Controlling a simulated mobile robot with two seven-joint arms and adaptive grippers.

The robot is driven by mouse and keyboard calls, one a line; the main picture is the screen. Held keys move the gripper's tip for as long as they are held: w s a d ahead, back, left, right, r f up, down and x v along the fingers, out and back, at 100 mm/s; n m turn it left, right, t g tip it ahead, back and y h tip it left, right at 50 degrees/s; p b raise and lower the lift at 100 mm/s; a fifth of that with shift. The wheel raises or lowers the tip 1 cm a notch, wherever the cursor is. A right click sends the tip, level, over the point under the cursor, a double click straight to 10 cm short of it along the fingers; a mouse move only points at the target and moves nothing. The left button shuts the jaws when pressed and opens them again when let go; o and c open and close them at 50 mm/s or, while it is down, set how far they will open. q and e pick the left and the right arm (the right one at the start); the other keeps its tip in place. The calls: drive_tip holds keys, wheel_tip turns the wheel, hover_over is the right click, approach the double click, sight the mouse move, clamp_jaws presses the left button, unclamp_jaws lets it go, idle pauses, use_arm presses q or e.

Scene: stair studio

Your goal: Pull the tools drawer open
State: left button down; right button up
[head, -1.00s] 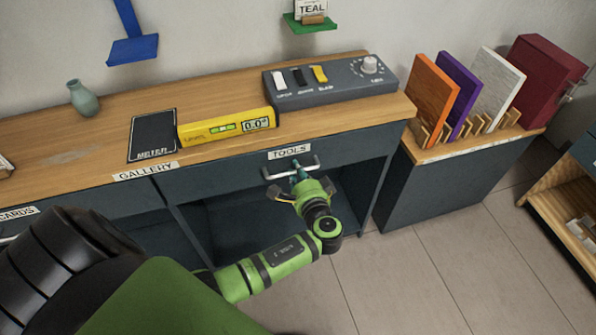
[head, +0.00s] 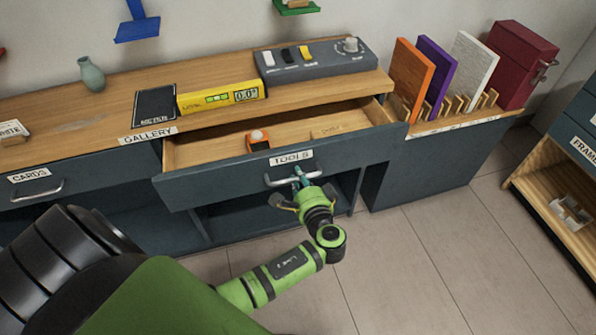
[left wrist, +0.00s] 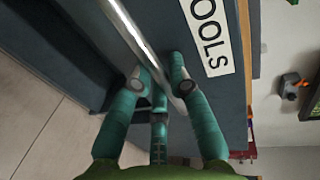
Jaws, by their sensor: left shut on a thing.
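The tools drawer (head: 215,173) is pulled out from the bench in the head view, its wooden inside showing. Its front carries a TOOLS label (head: 291,157) and a metal bar handle (head: 282,181). My left gripper (head: 301,178) is shut on the handle. In the left wrist view the teal fingers of the gripper (left wrist: 160,85) close around the shiny handle (left wrist: 137,40), next to the TOOLS label (left wrist: 208,35). An orange tool with a pale round top (head: 258,141) lies inside the drawer. My right gripper is not in view.
The cards drawer (head: 100,170) is at left. Tiled floor (head: 430,240) is clear at right.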

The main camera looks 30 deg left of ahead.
use_arm(q)
drive_tip(key=f+v, duration=0.1)
drive_tip(key=v, duration=0.5)
drive_tip(key=c, duration=1.4)
unclamp_jaws()
drive_tip(key=shift+d+f, duration=0.1)
drive_tip(key=shift+d, duration=0.05)
drive_tip(key=shift+c, duration=0.2)
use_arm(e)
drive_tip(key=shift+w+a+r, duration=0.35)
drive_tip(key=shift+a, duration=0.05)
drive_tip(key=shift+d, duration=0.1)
use_arm(q)
drive_tip(key=v, duration=1.2)
drive_tip(key=shift+s, duration=0.15)
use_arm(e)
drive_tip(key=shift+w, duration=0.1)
